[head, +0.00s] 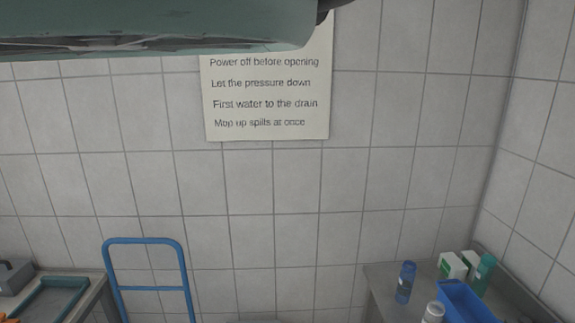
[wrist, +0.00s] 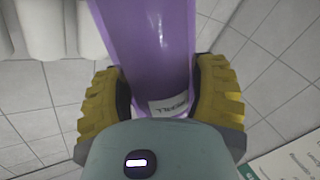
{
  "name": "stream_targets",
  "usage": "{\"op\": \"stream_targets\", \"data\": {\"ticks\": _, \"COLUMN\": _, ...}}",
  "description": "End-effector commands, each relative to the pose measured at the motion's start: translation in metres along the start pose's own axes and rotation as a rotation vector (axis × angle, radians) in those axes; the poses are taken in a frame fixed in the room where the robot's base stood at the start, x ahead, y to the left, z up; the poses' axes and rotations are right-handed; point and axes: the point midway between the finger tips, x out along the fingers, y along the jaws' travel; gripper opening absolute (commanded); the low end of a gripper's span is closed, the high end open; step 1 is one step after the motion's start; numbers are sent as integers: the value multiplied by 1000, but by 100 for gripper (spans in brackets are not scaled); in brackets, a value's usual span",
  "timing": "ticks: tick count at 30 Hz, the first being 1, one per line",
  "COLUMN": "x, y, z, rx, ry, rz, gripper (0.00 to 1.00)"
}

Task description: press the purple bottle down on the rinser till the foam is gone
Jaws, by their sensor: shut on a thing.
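The purple bottle (wrist: 152,45) fills the upper middle of the wrist view, with a white label (wrist: 172,105) near its lower end. My gripper (wrist: 160,92) has its two yellow ribbed fingers against the bottle's two sides and is shut on it. The bottle's far end runs out of the top of the wrist view. I cannot make out the rinser or any foam in either view.
White cylinders (wrist: 58,28) stand beside the bottle in the wrist view. In the head view, a sign (head: 265,95) hangs on the tiled wall. A blue bottle (head: 405,282) and blue bin (head: 464,303) are on the right counter (head: 382,278); a blue rail (head: 146,241) stands at lower left.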

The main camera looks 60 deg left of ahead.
Motion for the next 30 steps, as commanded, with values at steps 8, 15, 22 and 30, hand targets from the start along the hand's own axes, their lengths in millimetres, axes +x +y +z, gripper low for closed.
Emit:
{"op": "stream_targets", "data": {"ticks": 8, "x": 0, "y": -1, "z": -1, "rx": -13, "ry": 2, "rz": -2, "gripper": 22}}
{"op": "stream_targets", "data": {"ticks": 15, "x": 0, "y": -3, "z": 1, "rx": -283, "ry": 6, "rz": -2, "gripper": 22}}
{"op": "stream_targets", "data": {"ticks": 22, "x": 0, "y": -1, "z": 0, "rx": -508, "ry": 3, "rz": -1, "gripper": 22}}
{"op": "stream_targets", "data": {"ticks": 30, "x": 0, "y": 0, "z": -1, "rx": -526, "ry": 2, "rz": 0, "gripper": 22}}
